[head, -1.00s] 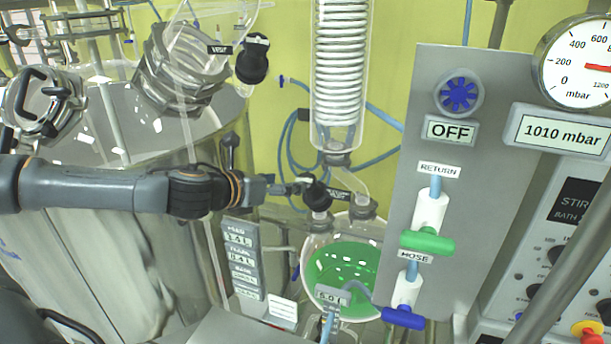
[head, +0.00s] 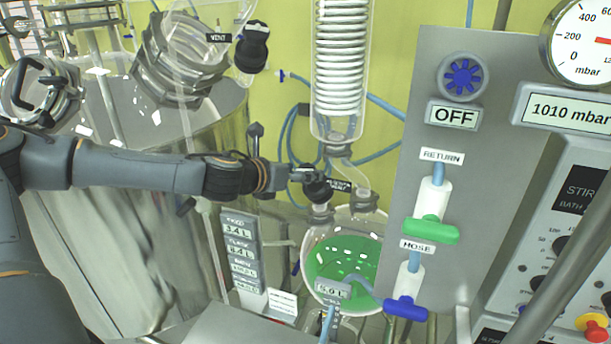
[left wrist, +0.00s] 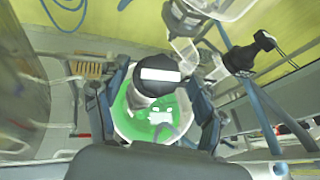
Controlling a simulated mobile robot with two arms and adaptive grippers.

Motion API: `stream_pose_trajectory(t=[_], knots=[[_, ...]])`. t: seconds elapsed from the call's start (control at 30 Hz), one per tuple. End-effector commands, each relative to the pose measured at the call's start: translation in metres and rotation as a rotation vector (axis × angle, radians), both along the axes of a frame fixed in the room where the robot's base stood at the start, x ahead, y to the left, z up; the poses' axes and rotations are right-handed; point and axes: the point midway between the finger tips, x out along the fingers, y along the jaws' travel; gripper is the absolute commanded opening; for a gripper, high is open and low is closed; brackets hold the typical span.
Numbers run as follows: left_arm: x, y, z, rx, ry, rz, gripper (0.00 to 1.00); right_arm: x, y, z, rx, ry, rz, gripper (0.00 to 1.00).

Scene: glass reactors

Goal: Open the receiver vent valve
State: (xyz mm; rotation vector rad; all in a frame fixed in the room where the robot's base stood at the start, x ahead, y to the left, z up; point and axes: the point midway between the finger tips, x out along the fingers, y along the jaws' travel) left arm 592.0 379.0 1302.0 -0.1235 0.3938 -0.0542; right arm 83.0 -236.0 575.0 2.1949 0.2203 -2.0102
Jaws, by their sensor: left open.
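The receiver vent valve has a black knob (head: 318,190) on top of the round glass receiver flask (head: 340,268), which holds green liquid. A small black tag (head: 338,184) sits beside the knob. In the left wrist view the knob (left wrist: 158,72) is a black disc with a white bar, over the green flask (left wrist: 135,118). My left gripper (head: 306,174) comes in from the left and is at the knob's upper left. In the left wrist view my open left gripper (left wrist: 156,103) has one finger on each side of the knob's line; contact cannot be told. My right gripper is not in view.
A glass coil condenser (head: 340,70) stands above the flask. A grey panel (head: 470,100) with green (head: 431,230) and blue (head: 406,309) handles stands to the right. Another black vent knob (head: 252,47) is higher up. A black handle (left wrist: 250,50) is right of the knob.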

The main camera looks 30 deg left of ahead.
Motion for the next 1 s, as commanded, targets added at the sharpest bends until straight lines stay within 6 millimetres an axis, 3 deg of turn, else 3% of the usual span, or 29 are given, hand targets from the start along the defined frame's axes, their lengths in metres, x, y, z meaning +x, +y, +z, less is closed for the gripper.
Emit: stream_pose_trajectory(t=[0.3, 0.63, 0.67, 0.9, 1.0], knots=[[0.019, -0.002, -0.008, 0.001, 0.000, 0.000, 0.69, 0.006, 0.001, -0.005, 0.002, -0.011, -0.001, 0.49], [0.020, -0.002, -0.008, 0.000, -0.001, -0.001, 0.69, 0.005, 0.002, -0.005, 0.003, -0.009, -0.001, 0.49], [0.020, -0.002, -0.008, 0.000, -0.001, -0.001, 0.67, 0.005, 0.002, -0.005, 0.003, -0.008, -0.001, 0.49], [0.020, -0.002, -0.008, 0.000, 0.000, -0.001, 0.18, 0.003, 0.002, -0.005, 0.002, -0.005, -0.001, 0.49], [0.020, -0.002, -0.008, 0.000, 0.000, 0.000, 0.14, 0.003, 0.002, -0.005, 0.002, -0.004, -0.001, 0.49]])
